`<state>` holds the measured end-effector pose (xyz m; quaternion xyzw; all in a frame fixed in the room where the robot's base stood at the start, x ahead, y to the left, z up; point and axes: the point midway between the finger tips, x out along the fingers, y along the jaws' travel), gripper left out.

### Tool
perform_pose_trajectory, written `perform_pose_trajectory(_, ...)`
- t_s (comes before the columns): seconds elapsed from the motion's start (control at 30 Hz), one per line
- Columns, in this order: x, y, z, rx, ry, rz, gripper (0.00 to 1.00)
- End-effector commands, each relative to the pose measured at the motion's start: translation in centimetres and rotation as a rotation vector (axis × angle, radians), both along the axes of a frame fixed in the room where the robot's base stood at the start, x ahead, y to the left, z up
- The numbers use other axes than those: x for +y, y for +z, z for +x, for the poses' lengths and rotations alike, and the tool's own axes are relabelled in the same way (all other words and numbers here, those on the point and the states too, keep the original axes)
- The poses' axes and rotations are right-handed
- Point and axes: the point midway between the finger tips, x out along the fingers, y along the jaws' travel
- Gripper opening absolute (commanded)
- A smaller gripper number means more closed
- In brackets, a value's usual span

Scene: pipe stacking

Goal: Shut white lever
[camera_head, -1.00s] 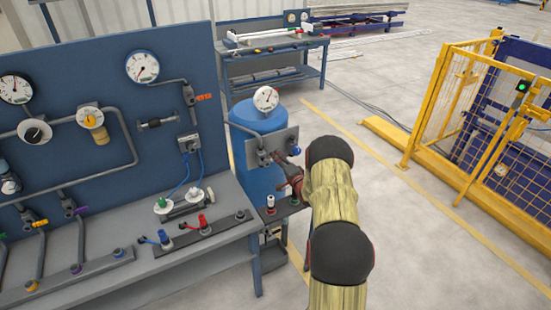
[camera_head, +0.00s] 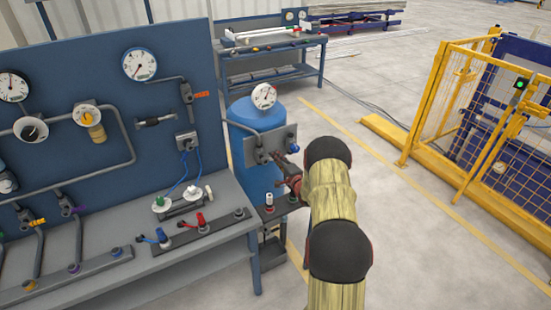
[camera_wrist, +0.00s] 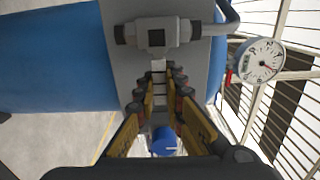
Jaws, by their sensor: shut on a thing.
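The white lever (camera_wrist: 158,76) shows in the wrist view as a pale strip below a grey valve body (camera_wrist: 157,36) on a grey plate. My gripper (camera_wrist: 160,88) has its fingers on either side of the lever and is shut on it. In the head view, my gripper (camera_head: 286,166) is at the front of the grey plate (camera_head: 254,150) on the blue tank (camera_head: 263,183). The fingers and arm hide the lever there.
A round gauge (camera_head: 264,96) stands above the plate. A blue knob (camera_head: 293,149) is to the right of my gripper. A small bench with a white-capped fitting (camera_head: 269,199) is below. The blue panel (camera_head: 75,60) stands left, and the yellow fence (camera_head: 440,90) right.

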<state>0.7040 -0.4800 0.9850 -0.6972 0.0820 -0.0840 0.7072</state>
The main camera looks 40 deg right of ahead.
Motion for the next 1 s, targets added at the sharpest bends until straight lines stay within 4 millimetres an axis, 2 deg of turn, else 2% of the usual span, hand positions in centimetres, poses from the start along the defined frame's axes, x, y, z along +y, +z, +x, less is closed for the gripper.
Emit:
perform_pose_trajectory(0.03,-0.1,-0.1,-0.1,0.001,-0.003,0.003,0.0)
perform_pose_trajectory(0.07,-0.1,-0.1,-0.1,0.001,-0.003,0.003,0.11)
perform_pose_trajectory(0.4,0.0,-0.1,0.0,0.001,-0.001,0.001,0.3)
perform_pose_trajectory(0.77,0.1,-0.1,-0.5,0.002,-0.001,0.0,0.3)
perform_pose_trajectory(0.87,0.3,-0.1,-1.6,0.002,-0.002,0.001,0.3)
perform_pose_trajectory(1.0,0.9,-0.1,-4.2,0.002,-0.003,0.003,0.3)
